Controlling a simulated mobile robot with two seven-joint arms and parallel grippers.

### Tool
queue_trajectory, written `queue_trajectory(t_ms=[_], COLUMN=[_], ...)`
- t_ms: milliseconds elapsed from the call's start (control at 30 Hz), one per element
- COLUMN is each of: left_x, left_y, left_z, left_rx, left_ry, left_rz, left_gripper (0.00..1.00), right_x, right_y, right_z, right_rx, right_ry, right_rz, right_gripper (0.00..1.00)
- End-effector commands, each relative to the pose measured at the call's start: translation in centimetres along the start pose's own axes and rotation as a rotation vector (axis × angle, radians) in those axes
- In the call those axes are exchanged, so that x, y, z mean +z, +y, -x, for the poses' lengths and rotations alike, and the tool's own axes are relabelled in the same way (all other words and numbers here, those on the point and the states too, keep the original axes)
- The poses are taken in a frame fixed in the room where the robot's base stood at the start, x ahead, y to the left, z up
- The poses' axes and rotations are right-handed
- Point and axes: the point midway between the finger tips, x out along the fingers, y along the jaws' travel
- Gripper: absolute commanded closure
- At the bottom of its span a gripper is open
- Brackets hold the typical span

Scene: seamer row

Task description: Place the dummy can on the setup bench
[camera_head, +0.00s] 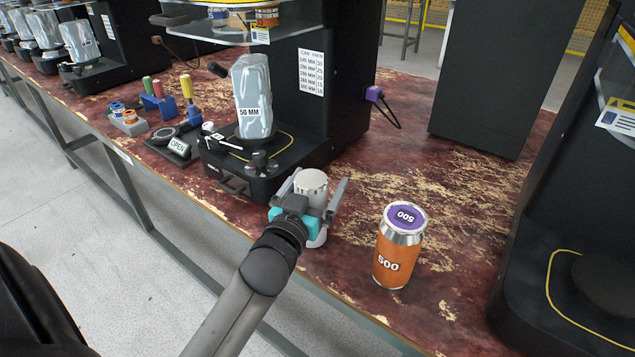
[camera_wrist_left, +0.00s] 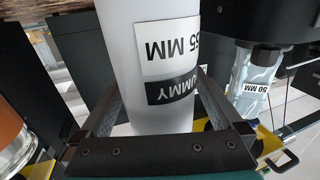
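The dummy can is a white cylinder with a silver top, standing upright near the bench's front edge in the head view (camera_head: 311,181). In the left wrist view (camera_wrist_left: 150,90) it is upside down, with a "55 MM" label and a black "DUMMY" label. My left gripper (camera_head: 314,197) has one finger on each side of the can; in the left wrist view its fingers (camera_wrist_left: 160,95) flank it. Whether they press on it, and whether its base touches the bench, is unclear. The setup bench (camera_head: 440,180) has a worn dark-red top. My right gripper is not visible.
An orange "500" can (camera_head: 390,258) with a purple lid stands right of the dummy can. A black seamer (camera_head: 300,100) with a wrapped "50 MM" part is behind, and another machine (camera_head: 570,280) is far right. Bench between is clear.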

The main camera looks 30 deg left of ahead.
Motion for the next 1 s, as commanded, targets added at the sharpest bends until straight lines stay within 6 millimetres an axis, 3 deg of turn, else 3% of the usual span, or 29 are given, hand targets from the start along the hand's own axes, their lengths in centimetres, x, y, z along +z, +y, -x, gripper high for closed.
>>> queue_trajectory(t_ms=[367,1000], left_x=[-0.3,-0.3], left_y=[0.0,0.0], left_z=[0.6,10.3], left_rx=[0.000,-0.001], left_ry=[-0.002,-0.003], left_rz=[0.001,0.001], left_gripper=[0.00,0.00], right_x=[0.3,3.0], right_y=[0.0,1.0], right_z=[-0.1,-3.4], right_rx=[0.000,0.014], right_ry=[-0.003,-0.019], right_rz=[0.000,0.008], right_gripper=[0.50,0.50])
